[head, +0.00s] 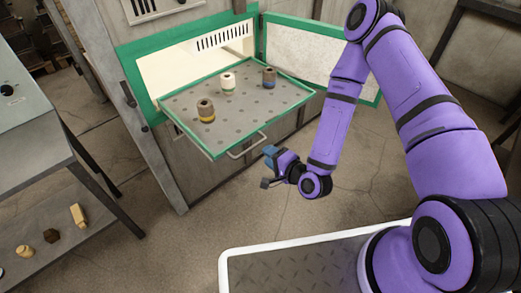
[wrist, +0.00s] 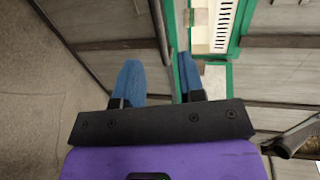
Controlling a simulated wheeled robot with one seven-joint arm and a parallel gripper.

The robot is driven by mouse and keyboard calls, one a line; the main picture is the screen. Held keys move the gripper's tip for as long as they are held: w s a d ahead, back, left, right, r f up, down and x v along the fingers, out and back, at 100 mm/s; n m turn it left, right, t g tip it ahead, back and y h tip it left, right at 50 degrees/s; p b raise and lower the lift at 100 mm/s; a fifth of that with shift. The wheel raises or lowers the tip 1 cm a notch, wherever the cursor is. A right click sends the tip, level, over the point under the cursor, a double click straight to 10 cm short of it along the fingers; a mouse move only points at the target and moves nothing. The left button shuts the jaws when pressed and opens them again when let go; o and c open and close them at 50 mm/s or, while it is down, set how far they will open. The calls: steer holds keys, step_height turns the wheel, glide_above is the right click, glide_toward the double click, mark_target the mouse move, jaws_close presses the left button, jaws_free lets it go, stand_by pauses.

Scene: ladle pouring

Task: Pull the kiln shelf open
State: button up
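The kiln shelf (head: 240,107) is a grey perforated tray with a green rim. It stands out of the kiln opening in the head view, with a pale U-shaped handle (head: 247,148) on its front edge. Three small pots stand on it: a brown and yellow one (head: 206,111), a white one (head: 228,83) and a brown and blue one (head: 269,76). My gripper (head: 270,153) is close to the handle's right end. In the wrist view its blue fingers (wrist: 159,65) are apart. A grey bar lies between them in that picture; I cannot tell whether they touch it.
The green-framed kiln door (head: 315,50) is swung open to the right. A bench (head: 30,120) and a low shelf with small items (head: 45,235) are at left. A white-rimmed surface (head: 300,255) lies in front. The floor between is clear.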

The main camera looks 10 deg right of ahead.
steer(key=shift+v, duration=1.45)
steer(key=w+d+r+n+g+h, duration=0.3)
steer(key=w+d+r+n+g, duration=0.15)
steer(key=w+r+n, duration=0.5)
steer(key=s+d+r+h, duration=0.2)
steer(key=d+r, duration=0.2)
steer(key=r, duration=0.4)
steer(key=s+d+r+h, duration=0.1)
steer(key=d+r+h, duration=0.15)
steer(key=r, duration=0.45)
steer(key=s+d+r+n+g+h, duration=0.15)
steer(key=s+d+r, duration=0.35)
steer(key=s+r, duration=0.55)
steer(key=s+d+r+g, duration=0.1)
steer(key=s+r, duration=0.9)
steer(key=s, duration=0.5)
steer(key=shift+d+g, duration=0.25)
steer(key=shift+g, duration=0.15)
